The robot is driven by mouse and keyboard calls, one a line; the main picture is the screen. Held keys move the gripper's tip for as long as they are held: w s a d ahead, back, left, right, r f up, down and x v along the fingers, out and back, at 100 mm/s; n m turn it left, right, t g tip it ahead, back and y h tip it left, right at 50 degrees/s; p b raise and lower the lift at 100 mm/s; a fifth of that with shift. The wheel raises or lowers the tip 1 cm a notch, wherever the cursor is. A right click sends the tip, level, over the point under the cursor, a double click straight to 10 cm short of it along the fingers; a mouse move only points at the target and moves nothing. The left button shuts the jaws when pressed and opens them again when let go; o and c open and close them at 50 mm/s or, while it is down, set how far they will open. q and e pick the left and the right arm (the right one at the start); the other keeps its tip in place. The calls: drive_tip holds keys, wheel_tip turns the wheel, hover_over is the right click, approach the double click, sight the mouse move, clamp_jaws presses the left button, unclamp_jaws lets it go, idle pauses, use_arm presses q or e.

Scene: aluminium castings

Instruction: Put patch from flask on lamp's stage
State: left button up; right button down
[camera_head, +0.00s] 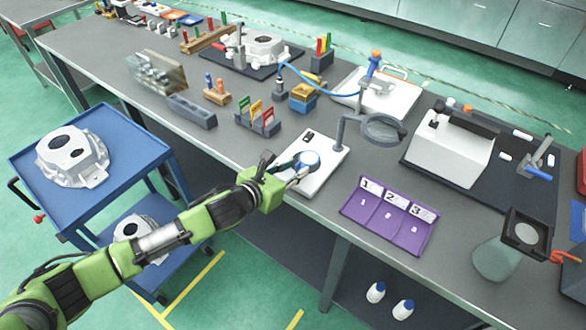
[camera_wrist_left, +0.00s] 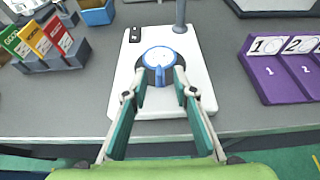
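The lamp's stage (camera_head: 318,172) is a white plate near the table's front edge; it shows in the wrist view too (camera_wrist_left: 190,45). The lamp's ring head (camera_head: 384,130) stands on an arm at its far right. A round white-and-blue disc (camera_head: 308,160) is over the stage; I cannot tell if it is the patch. My left gripper (camera_head: 298,168) has its fingertips on either side of this disc in the wrist view (camera_wrist_left: 160,86). Whether they grip it is unclear. A conical greenish flask (camera_head: 495,261) stands at the right, beneath a dark square frame. My right gripper is not visible.
A purple holder (camera_head: 386,220) numbered 1 to 3 lies right of the stage. A rack of coloured cards (camera_head: 258,122) stands left of it. A white machine (camera_head: 448,152) on a dark mat is at right. A blue cart (camera_head: 125,143) carries a casting (camera_head: 73,158).

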use_arm(q)
drive_tip(key=shift+r, duration=0.15)
drive_tip(key=v, duration=1.2)
drive_tip(key=shift+b, duration=0.4)
